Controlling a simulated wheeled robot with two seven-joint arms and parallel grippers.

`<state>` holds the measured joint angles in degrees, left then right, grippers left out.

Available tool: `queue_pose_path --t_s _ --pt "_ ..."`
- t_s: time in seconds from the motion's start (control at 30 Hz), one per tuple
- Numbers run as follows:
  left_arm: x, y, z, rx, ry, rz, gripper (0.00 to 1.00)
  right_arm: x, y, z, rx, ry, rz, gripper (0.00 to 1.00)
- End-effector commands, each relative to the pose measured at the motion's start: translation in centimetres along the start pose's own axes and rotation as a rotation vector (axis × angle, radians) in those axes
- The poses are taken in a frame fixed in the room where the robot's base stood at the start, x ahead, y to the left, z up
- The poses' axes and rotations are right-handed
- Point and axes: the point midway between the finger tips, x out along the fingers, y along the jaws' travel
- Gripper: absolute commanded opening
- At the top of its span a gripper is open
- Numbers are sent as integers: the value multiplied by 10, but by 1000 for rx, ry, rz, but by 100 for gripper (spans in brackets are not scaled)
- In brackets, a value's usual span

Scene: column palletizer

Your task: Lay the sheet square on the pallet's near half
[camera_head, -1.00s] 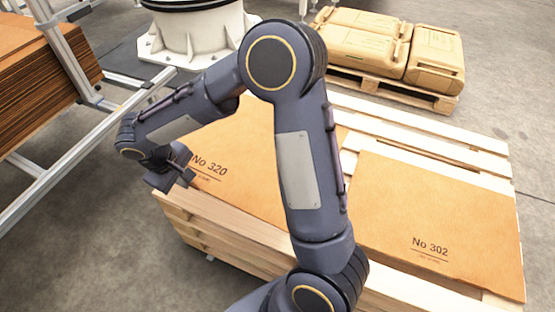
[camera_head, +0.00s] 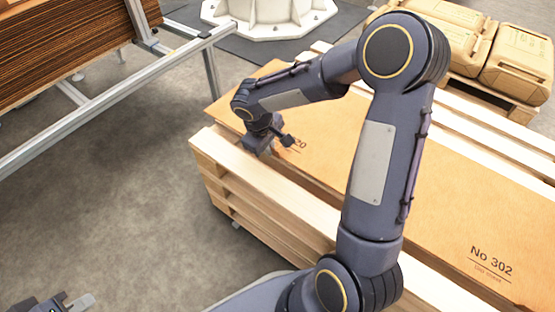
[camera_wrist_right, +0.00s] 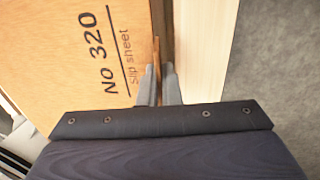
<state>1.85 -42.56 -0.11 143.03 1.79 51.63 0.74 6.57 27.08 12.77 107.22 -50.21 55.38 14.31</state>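The sheet, orange-brown and printed "No 320 Slip sheet" (camera_wrist_right: 80,50), lies flat on the wooden pallet (camera_head: 265,195). In the head view the sheet (camera_head: 240,100) covers the left part, with a pale board bare along the near edge. My right gripper (camera_head: 268,143) is at the sheet's near edge. In the right wrist view its fingers (camera_wrist_right: 159,85) are close together with a thin strip of sheet edge between them. My left gripper (camera_head: 65,303) is only partly in view at the bottom left corner, away from the pallet. My right arm hides the middle of the pallet.
A second sheet marked "No 302" (camera_head: 460,225) lies on the pallet's right part. Tan cases (camera_head: 515,65) stand on another pallet at the back right. A metal rack (camera_head: 110,110) holds stacked brown sheets (camera_head: 60,45) at the left. A white round base (camera_head: 270,15) stands behind.

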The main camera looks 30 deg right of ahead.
Motion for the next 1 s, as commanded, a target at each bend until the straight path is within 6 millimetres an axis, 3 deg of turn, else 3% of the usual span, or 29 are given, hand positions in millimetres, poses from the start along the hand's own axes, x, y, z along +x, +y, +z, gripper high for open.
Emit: queue_pose_path --t_s 0.1,0.37,0.53,0.93,1.0 --pt "7 -3 4 0 0 0 0 18 7 4 1 0 0 0" --pt "13 -6 6 0 0 0 0 35 14 9 1 -1 1 0" --pt "23 -10 12 0 0 0 0 61 8 8 -2 -1 0 0" --pt "25 -12 13 0 0 0 0 66 6 8 0 2 1 0" --pt "24 -11 12 0 0 0 0 64 6 8 0 1 0 12"
